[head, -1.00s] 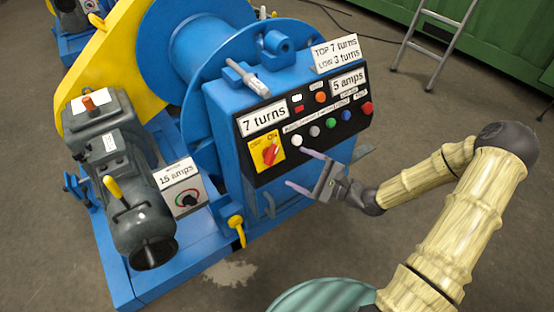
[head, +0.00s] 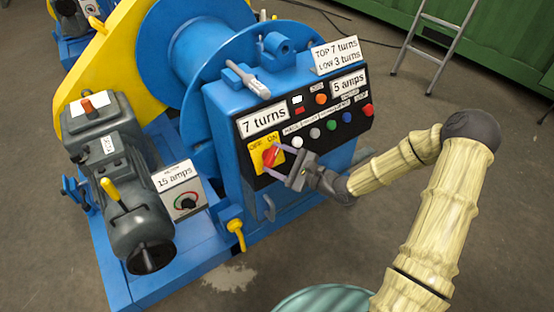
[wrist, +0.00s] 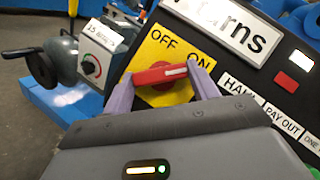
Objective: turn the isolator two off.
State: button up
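The isolator is a red rotary handle (head: 270,156) on a yellow plate (head: 257,162) marked OFF and ON, at the lower left of the black control panel. In the wrist view the handle (wrist: 161,74) lies nearly level, its white mark at the right end, towards ON. My gripper (head: 279,160) is at the switch, its pale purple fingers spread wide. In the wrist view the fingers (wrist: 162,80) stand at the two ends of the handle; I cannot tell whether they press on it. No label "two" is readable on the switch.
A sign "7 turns" (head: 263,119) sits just above the switch. Push buttons, including a white one (head: 297,142) and a red one (head: 367,111), lie to the right. A box with a dial (head: 185,203) and a grey motor (head: 133,205) stand left. Open floor lies in front.

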jog(key=shift+c, duration=1.1)
